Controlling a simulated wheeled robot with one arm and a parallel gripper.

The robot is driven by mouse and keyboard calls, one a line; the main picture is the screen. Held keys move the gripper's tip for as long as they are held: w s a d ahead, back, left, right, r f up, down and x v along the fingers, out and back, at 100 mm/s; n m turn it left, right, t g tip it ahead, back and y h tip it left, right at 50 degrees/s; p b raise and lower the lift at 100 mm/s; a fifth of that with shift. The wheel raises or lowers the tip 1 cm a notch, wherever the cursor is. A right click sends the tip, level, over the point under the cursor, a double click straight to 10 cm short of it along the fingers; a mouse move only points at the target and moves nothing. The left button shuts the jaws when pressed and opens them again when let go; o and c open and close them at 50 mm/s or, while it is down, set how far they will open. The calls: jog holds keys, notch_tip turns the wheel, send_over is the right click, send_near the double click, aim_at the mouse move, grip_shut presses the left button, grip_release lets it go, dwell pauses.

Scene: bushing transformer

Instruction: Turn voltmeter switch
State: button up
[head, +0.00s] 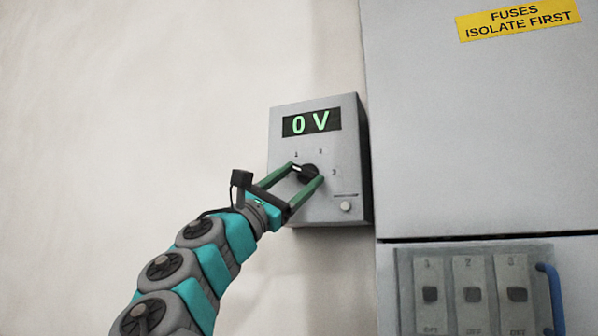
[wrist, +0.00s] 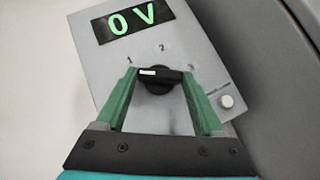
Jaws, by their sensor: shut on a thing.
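The voltmeter (head: 335,205) is a grey box on the wall, and its display (head: 312,123) reads "0 V" in green. Its black rotary switch (head: 308,173) sits below the display, with marks 1, 2 and 3 around it. In the wrist view the switch (wrist: 160,80) has a white pointer mark on its left end, near the 1. My gripper (head: 306,173) has its green fingers on both sides of the switch and is shut on it. In the wrist view the fingertips of my gripper (wrist: 160,76) touch the two ends of the switch handle.
A round white button (head: 345,206) is at the voltmeter's lower right. A large grey cabinet (head: 480,130) with a yellow "FUSES ISOLATE FIRST" label (head: 518,18) stands close on the right. Fuse units (head: 473,290) and a blue handle (head: 552,295) are below. The wall at left is clear.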

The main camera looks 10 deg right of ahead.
jog(key=shift+w+a+m+g, duration=0.1)
jog(key=shift+m+g, duration=0.7)
jog(key=shift+m, duration=0.1)
jog(key=shift+w+a+m+g, duration=0.1)
jog(key=shift+m+g, duration=0.7)
jog(key=shift+m, duration=0.1)
jog(key=shift+s+r+m+g, duration=0.1)
jog(key=shift+r+m+g, duration=0.05)
jog(key=shift+m+g, duration=0.65)
jog(key=o, duration=1.4)
jog(key=v, duration=0.7)
jog(key=shift+a+f, duration=0.3)
jog(key=shift+f, duration=0.05)
